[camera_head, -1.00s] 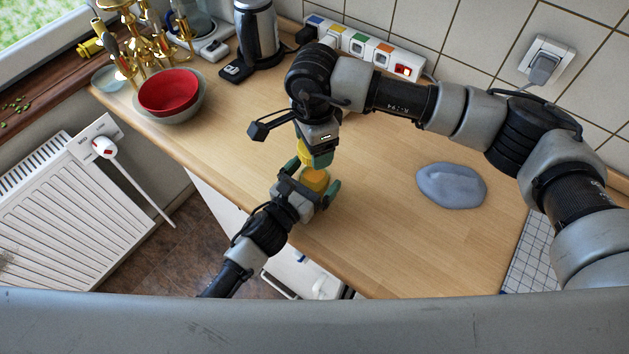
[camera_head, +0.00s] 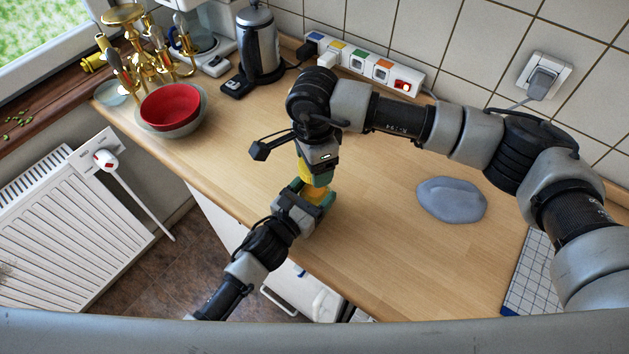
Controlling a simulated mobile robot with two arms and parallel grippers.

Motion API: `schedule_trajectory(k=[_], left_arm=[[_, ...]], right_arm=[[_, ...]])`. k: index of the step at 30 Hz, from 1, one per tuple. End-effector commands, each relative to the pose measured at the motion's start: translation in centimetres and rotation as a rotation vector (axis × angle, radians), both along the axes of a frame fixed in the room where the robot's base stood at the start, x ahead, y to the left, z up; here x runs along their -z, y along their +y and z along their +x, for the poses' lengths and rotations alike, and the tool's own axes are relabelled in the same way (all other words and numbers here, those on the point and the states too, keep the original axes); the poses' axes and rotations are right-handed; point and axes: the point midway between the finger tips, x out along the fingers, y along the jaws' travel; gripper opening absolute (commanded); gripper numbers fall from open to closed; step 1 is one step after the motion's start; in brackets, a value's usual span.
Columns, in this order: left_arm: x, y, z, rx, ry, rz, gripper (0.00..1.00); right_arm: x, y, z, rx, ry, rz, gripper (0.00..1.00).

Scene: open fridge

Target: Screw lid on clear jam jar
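The clear jam jar (camera_head: 315,194) with orange-yellow contents stands near the counter's front edge, partly hidden by the grippers. My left gripper (camera_head: 311,195) reaches in from the lower left, with its green-tipped fingers close around the jar on both sides. My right gripper (camera_head: 316,178) points down from above, directly over the jar. A yellow piece, seemingly the lid (camera_head: 315,172), shows at its fingertips, just above or touching the jar top. The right fingers are largely hidden, and I cannot tell whether the lid sits on the rim.
A red bowl (camera_head: 170,106) inside a grey bowl stands at the left, near gold candlesticks (camera_head: 140,60). A kettle (camera_head: 259,42) and power strip (camera_head: 365,66) are at the back. A grey-blue flat object (camera_head: 451,199) lies at the right. The counter (camera_head: 390,250) between is clear.

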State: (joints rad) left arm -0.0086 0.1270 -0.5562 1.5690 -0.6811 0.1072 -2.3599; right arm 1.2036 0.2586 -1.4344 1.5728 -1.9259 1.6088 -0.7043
Motion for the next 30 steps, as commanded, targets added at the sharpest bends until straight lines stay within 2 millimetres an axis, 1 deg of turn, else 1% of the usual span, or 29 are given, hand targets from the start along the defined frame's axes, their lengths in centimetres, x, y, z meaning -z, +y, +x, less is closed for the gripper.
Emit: schedule_trajectory(k=[3, 6, 8, 23, 30], left_arm=[[0.0, 0.0, 0.0, 0.000, 0.000, 0.000, 0.27], [0.0, 0.0, 0.0, 0.000, 0.000, 0.000, 0.27], [0.0, 0.0, 0.0, 0.000, 0.000, 0.000, 0.27], [0.0, 0.0, 0.0, 0.000, 0.000, 0.000, 0.27], [0.0, 0.0, 0.0, 0.000, 0.000, 0.000, 0.27]], right_arm=[[1.9, 0.0, -0.1, 0.000, 0.003, -0.001, 0.47], [3.3, 0.0, -0.1, 0.001, 0.002, -0.001, 0.47], [3.8, 0.1, -0.1, 0.000, 0.000, 0.001, 0.47], [4.0, 0.1, -0.1, -0.001, -0.001, 0.000, 0.47], [5.1, 0.1, -0.1, 0.000, 0.000, -0.001, 0.47]])
